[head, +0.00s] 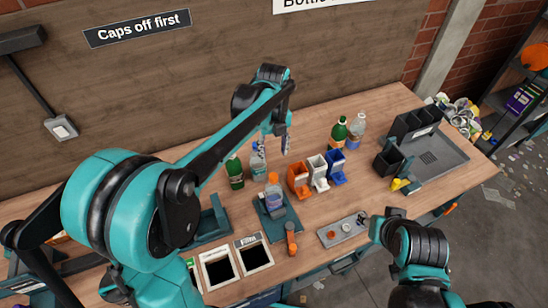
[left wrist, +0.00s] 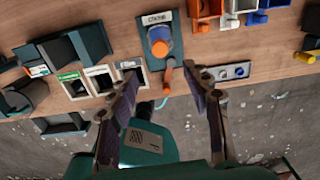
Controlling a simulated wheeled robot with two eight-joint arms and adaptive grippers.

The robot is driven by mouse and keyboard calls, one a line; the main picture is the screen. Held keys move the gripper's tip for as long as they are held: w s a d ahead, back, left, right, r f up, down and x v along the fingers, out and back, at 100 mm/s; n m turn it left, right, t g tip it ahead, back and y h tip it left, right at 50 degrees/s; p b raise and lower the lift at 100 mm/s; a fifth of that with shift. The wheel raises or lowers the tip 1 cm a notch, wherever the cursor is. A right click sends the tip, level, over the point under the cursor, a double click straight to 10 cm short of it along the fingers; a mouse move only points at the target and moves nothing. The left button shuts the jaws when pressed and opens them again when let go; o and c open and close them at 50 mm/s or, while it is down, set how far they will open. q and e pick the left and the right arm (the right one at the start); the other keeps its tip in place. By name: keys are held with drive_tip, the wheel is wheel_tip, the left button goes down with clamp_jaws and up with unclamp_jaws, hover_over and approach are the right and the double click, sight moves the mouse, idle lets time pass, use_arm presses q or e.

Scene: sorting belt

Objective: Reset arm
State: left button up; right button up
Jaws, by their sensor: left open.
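My left gripper (head: 284,143) hangs above the back of the wooden table, near a clear bottle (head: 258,163) and a green bottle (head: 235,171). In the left wrist view its two fingers (left wrist: 163,76) are spread apart with nothing between them. An orange-capped bottle (head: 272,197) stands upright in a dark teal holder (head: 289,222), apart from the gripper. My right arm comes in at the lower right; its gripper (head: 381,225) is near the table's front edge, and its fingers are not clear.
Orange, white and blue bins (head: 299,180) stand mid-table. A grey tray (head: 326,238) holds small round pieces near the front edge, beside an orange-handled tool (head: 291,240). Framed openings (head: 219,268) lie at front left. Two bottles (head: 338,132) stand behind; black bins (head: 416,122) stand right.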

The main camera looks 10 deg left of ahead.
use_arm(q)
drive_tip(key=s+a+f+n+t+b, duration=0.3)
drive_tip(key=s+f+n+b, duration=0.3)
drive_tip(key=n, duration=0.8)
drive_tip(key=s+a+f+n+t+b, duration=0.4)
drive_tip(key=s+f+n+b, duration=0.3)
drive_tip(key=s+n, duration=0.4)
drive_tip(key=n+b, duration=0.1)
drive_tip(key=n, duration=0.3)
drive_tip(key=shift+s+f, duration=0.15)
drive_tip(key=shift+s, duration=0.2)
